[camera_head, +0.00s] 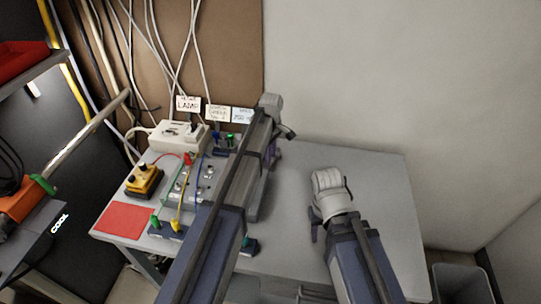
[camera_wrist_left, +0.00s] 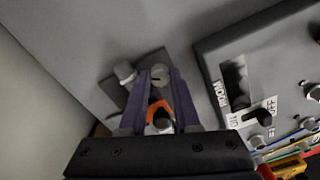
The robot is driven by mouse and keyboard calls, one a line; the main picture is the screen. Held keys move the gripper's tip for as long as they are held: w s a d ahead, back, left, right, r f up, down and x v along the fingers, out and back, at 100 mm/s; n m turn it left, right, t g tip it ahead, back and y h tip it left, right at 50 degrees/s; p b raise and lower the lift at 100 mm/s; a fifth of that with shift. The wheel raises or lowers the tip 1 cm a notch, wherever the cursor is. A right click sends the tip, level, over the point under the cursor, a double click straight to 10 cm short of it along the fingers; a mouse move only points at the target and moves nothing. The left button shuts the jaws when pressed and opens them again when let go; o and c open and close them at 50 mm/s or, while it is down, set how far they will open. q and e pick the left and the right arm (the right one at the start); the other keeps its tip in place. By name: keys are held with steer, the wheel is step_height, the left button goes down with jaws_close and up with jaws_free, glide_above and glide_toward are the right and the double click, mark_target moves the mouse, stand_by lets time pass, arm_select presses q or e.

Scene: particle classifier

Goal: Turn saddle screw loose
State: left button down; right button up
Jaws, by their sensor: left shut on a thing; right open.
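In the left wrist view, a round grey screw knob (camera_wrist_left: 160,74) with a slot in its top sits between the two purple fingertips of my left gripper (camera_wrist_left: 160,80). The gripper is shut on this knob, which I take as the saddle screw. A dark saddle plate (camera_wrist_left: 116,91) lies behind it, with a second grey knob (camera_wrist_left: 125,72) to the left. An orange part shows lower between the fingers. In the head view my left arm hides the screw; only part of the left gripper (camera_head: 277,155) shows beyond it. My right gripper (camera_head: 316,228) is open and empty above the table.
A grey control box (camera_head: 190,183) with knobs and coloured cables stands left of my left arm. A yellow box (camera_head: 145,180), red mat (camera_head: 124,220) and white power unit (camera_head: 180,137) are further left. The grey table (camera_head: 385,195) is clear on its right side.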

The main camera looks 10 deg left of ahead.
arm_select(q)
steer(key=shift+n, duration=1.5)
steer(key=c, duration=0.6)
jaws_free()
steer(key=shift+r, duration=0.1)
arm_select(e)
steer(key=shift+r, duration=0.1)
arm_select(q)
step_height(320, 180, up, 8)
steer(key=p, duration=0.8)
steer(key=shift+f, duration=0.2)
arm_select(e)
step_height(320, 180, up, 8)
arm_select(q)
steer(key=shift+w, duration=0.1)
arm_select(e)
steer(key=shift+f, duration=0.2)
